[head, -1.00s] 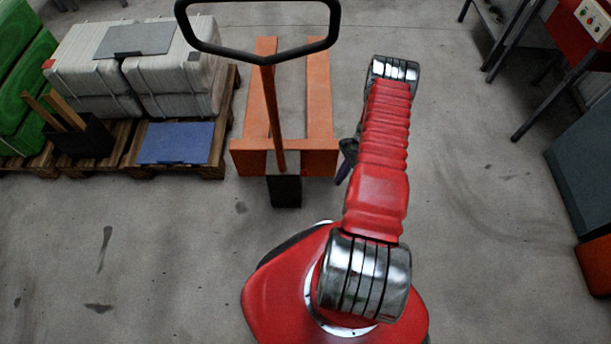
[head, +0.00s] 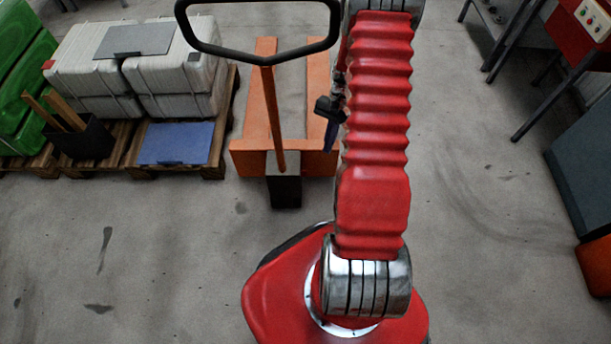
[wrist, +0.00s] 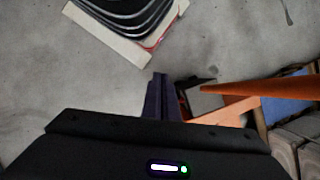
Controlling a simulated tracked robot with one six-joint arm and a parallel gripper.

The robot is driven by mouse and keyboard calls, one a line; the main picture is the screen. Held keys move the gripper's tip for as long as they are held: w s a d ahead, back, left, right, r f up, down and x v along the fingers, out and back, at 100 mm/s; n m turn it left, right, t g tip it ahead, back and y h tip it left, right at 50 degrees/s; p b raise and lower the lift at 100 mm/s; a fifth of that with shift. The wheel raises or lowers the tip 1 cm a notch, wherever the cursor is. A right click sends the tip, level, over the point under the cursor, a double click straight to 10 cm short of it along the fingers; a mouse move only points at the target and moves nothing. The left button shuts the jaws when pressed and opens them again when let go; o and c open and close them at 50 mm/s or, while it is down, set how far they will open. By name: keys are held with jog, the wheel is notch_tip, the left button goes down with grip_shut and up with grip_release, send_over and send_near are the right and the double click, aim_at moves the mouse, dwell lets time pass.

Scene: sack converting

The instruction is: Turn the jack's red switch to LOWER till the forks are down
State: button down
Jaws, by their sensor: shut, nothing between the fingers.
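The orange pallet jack (head: 255,158) stands ahead, with its two forks pointing away and its handle (head: 281,118) upright, ending in a black loop. A dark housing (head: 285,192) sits at the handle's foot; it also shows in the wrist view (wrist: 207,101). The red switch is not clear in the head view; a small reddish patch (wrist: 183,101) beside the housing may be it. Its setting and the fork height cannot be told. My gripper (head: 331,125) is shut and empty, right of the handle. Its dark fingers (wrist: 159,92) are together, left of the reddish patch.
A pallet (head: 205,172) with white sacks (head: 165,75), a blue sheet (head: 177,143) and a dark bin (head: 85,140) stands left of the jack. A red machine (head: 580,35) on legs is at upper right.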

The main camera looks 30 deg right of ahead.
jog(key=s+a+r+n+t+h, duration=0.1)
jog(key=a+r+n, duration=0.3)
jog(key=r, duration=0.6)
jog(key=s+a+r+n+h, duration=0.1)
jog(key=a+r+n+h, duration=0.1)
jog(key=a+r, duration=0.6)
jog(key=s+a+r+n+t, duration=0.3)
jog(key=a+r, duration=0.3)
jog(key=r, duration=0.4)
jog(key=s+a+r+n+t, duration=0.3)
jog(key=s+a+r, duration=0.3)
jog(key=r, duration=0.4)
jog(key=shift+s+a+r+t+h, duration=0.2)
jog(key=shift+a+t+h, duration=0.2)
jog(key=shift+a, duration=0.2)
